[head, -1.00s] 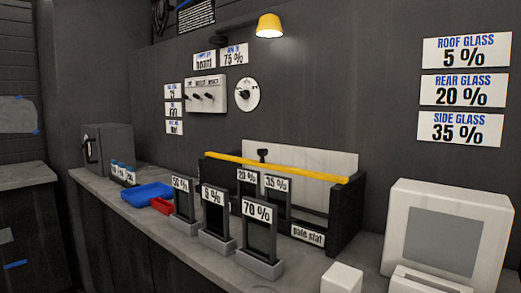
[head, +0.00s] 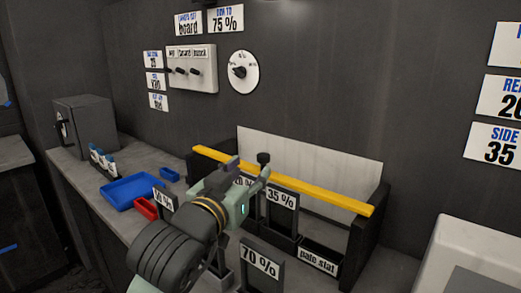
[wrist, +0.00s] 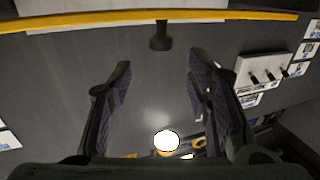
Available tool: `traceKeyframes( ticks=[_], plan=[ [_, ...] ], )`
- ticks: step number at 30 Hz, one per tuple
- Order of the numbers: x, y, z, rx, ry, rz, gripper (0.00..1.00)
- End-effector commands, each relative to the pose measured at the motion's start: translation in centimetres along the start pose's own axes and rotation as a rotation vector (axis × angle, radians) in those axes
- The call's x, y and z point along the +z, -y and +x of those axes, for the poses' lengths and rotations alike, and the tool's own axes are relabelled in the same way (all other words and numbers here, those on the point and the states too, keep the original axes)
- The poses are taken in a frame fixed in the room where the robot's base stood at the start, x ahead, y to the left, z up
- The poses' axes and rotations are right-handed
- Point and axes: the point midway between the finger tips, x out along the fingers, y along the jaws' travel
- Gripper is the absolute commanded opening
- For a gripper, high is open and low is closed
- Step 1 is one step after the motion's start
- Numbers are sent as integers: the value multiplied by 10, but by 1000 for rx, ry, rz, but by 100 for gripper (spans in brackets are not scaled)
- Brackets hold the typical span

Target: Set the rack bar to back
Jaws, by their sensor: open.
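The yellow rack bar (head: 300,186) runs across the front top of the dark rack, between its two end walls. A black knob (head: 263,158) on a short stem stands up by the middle of the bar. In the wrist view the bar (wrist: 80,22) crosses the top edge, and the knob (wrist: 160,37) projects from it toward the space between my fingers. My gripper (head: 248,173) is open and empty, close to the knob. In the wrist view its fingers (wrist: 160,72) stand apart on either side of the knob's line, with the knob beyond the tips.
Framed tint samples, among them 70 % (head: 262,262) and 35 % (head: 281,205), stand in front of the rack. A blue tray (head: 130,192) and a red tray (head: 146,208) lie at left. A white machine (head: 475,255) stands at right. A dial (head: 243,72) is on the wall.

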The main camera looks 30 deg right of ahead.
Motion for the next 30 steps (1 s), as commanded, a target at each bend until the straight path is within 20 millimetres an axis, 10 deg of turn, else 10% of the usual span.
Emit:
traceKeyframes(
  ticks=[15, 30],
  plan=[
    [-2, 2, 85, -3, -3, 0, 45],
    [-1, 2, 93, -4, -5, 1, 39]
  ],
)
